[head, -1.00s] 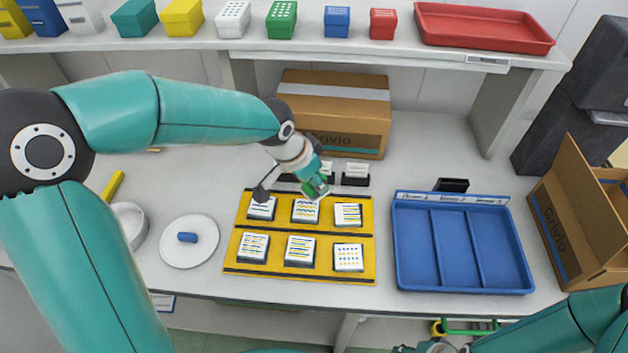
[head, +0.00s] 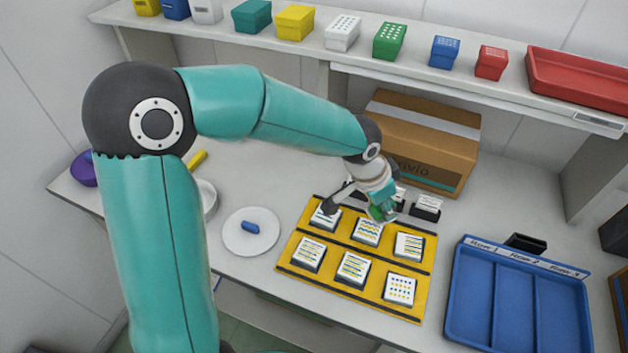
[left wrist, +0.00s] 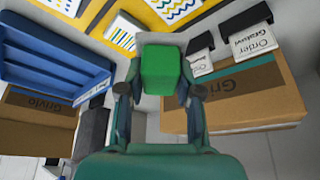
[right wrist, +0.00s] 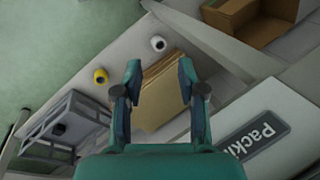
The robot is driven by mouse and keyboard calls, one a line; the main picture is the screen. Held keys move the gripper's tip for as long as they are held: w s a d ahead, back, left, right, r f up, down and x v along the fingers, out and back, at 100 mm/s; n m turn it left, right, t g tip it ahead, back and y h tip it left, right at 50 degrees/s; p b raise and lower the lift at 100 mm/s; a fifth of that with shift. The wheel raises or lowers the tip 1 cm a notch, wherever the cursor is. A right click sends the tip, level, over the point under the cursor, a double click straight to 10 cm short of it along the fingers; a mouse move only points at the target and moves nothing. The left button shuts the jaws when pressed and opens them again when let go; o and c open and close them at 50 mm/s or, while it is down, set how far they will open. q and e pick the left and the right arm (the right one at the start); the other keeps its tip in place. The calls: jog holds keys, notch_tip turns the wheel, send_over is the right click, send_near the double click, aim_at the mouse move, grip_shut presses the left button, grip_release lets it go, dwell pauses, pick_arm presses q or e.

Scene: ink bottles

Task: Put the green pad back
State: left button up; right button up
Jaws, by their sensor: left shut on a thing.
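My left gripper (head: 380,206) is shut on the green pad (left wrist: 160,70), a plain green block between its two fingers in the left wrist view. In the head view the green pad (head: 377,214) is partly hidden by the gripper. It is over the back edge of the yellow mat (head: 333,260), near the middle block of the back row; its height above the mat is unclear. My right gripper (right wrist: 160,78) is open and empty in the right wrist view; it is outside the head view.
Black holders with white cards (head: 427,207) stand behind the mat, before a cardboard box (head: 440,130). A blue divided tray (head: 500,290) is at right and a white disc (head: 251,232) at left. Coloured boxes, including a green one (head: 390,41), line the shelf.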

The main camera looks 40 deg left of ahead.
pick_arm(q)
jog(key=w+a+r+n+y+b, duration=0.2)
jog(key=a+r+n, duration=0.3)
jog(key=a, duration=0.8)
jog(key=w+a+r+n+y+b, duration=0.1)
jog(key=w+a+r+n+b, duration=0.2)
jog(key=a+r, duration=0.65)
jog(key=shift+n, duration=0.4)
jog(key=a+f, duration=0.2)
jog(key=f, duration=0.4)
jog(key=s+a+f+b, duration=0.1)
jog(key=a+f, duration=0.1)
jog(key=f, duration=0.5)
jog(key=a+f, duration=0.2)
jog(key=f, duration=0.4)
jog(key=shift+s+f, duration=0.2)
jog(key=shift+s, duration=0.05)
jog(key=shift+f, duration=2.4)
